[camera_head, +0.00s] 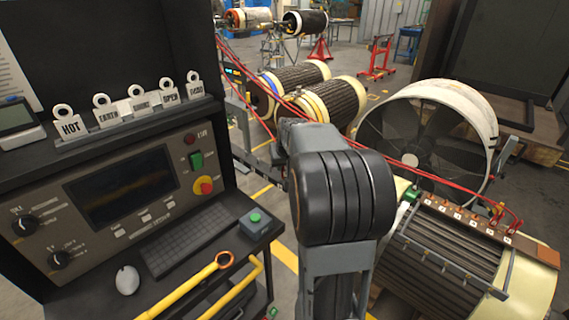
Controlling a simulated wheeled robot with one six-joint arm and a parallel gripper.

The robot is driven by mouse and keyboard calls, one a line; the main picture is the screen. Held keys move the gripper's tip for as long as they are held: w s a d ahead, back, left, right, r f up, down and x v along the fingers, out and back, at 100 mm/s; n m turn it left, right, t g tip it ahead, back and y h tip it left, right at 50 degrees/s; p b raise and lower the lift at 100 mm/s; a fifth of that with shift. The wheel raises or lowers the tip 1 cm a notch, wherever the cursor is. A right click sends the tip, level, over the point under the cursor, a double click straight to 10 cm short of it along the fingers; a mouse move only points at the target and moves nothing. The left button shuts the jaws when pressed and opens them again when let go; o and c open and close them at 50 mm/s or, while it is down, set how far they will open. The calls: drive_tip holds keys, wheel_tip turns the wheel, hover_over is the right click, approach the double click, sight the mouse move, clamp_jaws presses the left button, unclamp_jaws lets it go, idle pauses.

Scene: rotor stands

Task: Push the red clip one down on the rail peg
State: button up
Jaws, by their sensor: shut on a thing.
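The brown terminal rail (470,219) runs along the top of the near rotor (445,262) at the lower right. It bears several small white tags with red marks; its pegs are too small to make out. Thin red leads (375,150) cross from the upper left to the rail's right end. A small red piece (517,224) at a lead's end there may be a red clip; I cannot tell how it sits. A green clip-like piece (410,194) is at the rail's left end. My arm fills the centre and my gripper is not visible, apparently hidden by it.
A control console (120,190) with labelled tags, keyboard and mouse stands at left. A yellow handle (190,295) is at its front. A large fan-like ring (455,105) stands behind the rail. More rotors (335,98) lie beyond. Some floor shows between console and rotor.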

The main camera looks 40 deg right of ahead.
drive_tip(key=shift+f, duration=0.35)
drive_tip(key=o, duration=1)
drive_tip(key=shift+o, duration=0.2)
drive_tip(key=shift+r, duration=0.1)
drive_tip(key=v, duration=1.3)
drive_tip(key=shift+r+b, duration=0.3)
drive_tip(key=shift+b, duration=0.05)
drive_tip(key=s+a+f+n, duration=0.1)
drive_tip(key=s+a+f, duration=0.3)
drive_tip(key=a, duration=0.3)
drive_tip(key=s+a+f+n+g+y+p, duration=0.1)
drive_tip(key=s+a+f+n, duration=0.1)
drive_tip(key=s+a+f, duration=0.2)
drive_tip(key=s+a+f+n+g+y+p, duration=0.1)
drive_tip(key=s+a+f, duration=0.3)
drive_tip(key=a, duration=0.5)
drive_tip(key=shift+s+a+f, duration=0.2)
drive_tip(key=shift+a+f, duration=0.05)
drive_tip(key=shift+a, duration=0.05)
drive_tip(key=shift+a+r+n, duration=0.15)
drive_tip(key=shift+a+n, duration=0.2)
drive_tip(key=shift+n, duration=0.05)
drive_tip(key=shift+c, duration=0.3)
